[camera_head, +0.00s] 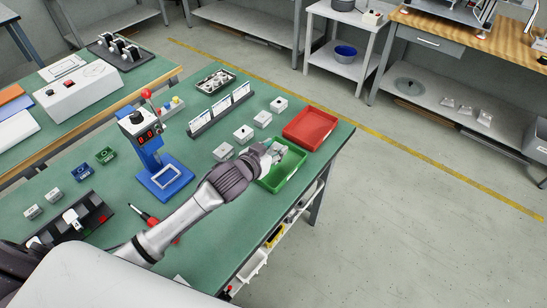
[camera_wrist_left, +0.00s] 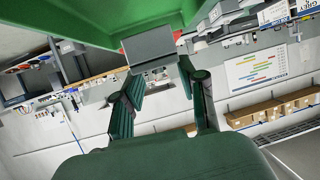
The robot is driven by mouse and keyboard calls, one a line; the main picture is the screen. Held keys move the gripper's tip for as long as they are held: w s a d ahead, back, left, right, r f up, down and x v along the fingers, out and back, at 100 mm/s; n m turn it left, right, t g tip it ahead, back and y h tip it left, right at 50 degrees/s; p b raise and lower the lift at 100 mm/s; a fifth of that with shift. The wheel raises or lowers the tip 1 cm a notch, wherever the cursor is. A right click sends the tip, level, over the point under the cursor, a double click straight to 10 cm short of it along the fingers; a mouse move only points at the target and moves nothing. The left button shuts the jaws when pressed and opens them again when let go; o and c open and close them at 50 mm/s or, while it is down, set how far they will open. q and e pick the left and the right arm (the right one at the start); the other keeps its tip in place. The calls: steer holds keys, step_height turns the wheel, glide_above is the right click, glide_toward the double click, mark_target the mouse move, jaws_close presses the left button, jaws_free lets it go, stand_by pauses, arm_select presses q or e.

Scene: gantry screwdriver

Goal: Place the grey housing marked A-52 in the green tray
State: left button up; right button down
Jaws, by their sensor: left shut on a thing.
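My left gripper (camera_head: 268,153) is at the green tray (camera_head: 292,172), over its inner left side. It is shut on a small grey housing (camera_head: 279,148). In the left wrist view the grey housing (camera_wrist_left: 150,46) sits between the tips of my left gripper (camera_wrist_left: 162,76), close to the green tray's wall (camera_wrist_left: 85,38). I cannot tell whether the housing touches the tray. No A-52 mark can be read on it. My right gripper is not in view.
A red tray (camera_head: 311,128) stands just behind the green tray. A blue press stand (camera_head: 165,178) and a screwdriver (camera_head: 143,214) are near my arm. The table edge is close on the right.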

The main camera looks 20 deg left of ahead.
arm_select(q)
steer(key=shift+f, duration=2)
steer(key=shift+f, duration=0.15)
steer(key=o, duration=1.2)
steer(key=shift+o, duration=0.2)
steer(key=shift+r, duration=0.25)
steer(key=v, duration=1.2)
steer(key=shift+s+d+f, duration=0.1)
steer(key=shift+f, duration=0.05)
